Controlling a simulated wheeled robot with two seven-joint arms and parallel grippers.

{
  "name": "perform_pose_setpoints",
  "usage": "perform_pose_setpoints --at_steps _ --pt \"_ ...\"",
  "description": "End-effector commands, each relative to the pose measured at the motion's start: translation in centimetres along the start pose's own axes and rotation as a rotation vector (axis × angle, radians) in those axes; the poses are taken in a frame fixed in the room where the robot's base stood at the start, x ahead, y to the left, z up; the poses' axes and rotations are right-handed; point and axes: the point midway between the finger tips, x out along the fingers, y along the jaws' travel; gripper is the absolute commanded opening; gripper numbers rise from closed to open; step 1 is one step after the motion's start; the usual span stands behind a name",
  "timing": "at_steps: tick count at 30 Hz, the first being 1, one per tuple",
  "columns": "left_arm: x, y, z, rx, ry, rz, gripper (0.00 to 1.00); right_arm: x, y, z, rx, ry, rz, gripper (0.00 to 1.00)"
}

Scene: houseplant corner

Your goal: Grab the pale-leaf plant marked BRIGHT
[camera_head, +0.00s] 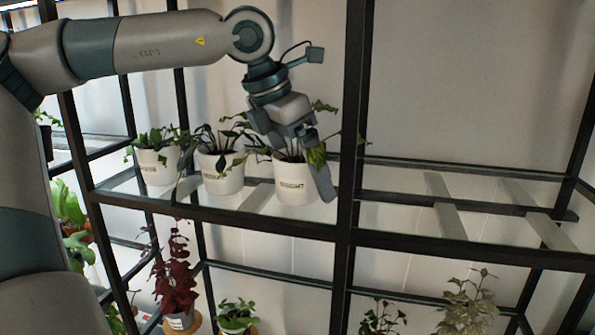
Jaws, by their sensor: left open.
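The plant marked BRIGHT is in a white pot (294,186) on the glass shelf, the rightmost of a row of three pots. Its leaves (317,154) show green with some yellowish-green; the gripper hides part of them. My left gripper (311,190) comes down from above at this pot. It is open, with one finger in front of the pot's right side. Where the other finger lies is hard to make out. Whether the gripper touches the pot, I cannot tell. The pot stands upright on the shelf. My right gripper is not in view.
Two similar white pots, a middle one (221,172) and a left one (157,165), stand close by on the shelf. A black upright post (352,130) is just right of the gripper. The right shelf bay (450,200) is empty. A red-leaf plant (175,275) and other plants stand below.

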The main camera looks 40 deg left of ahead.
Motion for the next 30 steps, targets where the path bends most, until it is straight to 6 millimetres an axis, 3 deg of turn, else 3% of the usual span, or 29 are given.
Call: perform_pose_setpoints --at_steps 17,24,30 --pt "0.68 0.00 0.00 0.000 -0.002 0.000 0.87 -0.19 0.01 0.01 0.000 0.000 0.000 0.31" --pt "0.67 0.00 0.00 0.000 -0.002 0.000 0.32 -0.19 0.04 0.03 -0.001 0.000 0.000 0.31" --pt "0.60 0.00 0.05 0.000 -0.003 0.001 0.32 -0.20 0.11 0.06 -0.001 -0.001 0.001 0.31"
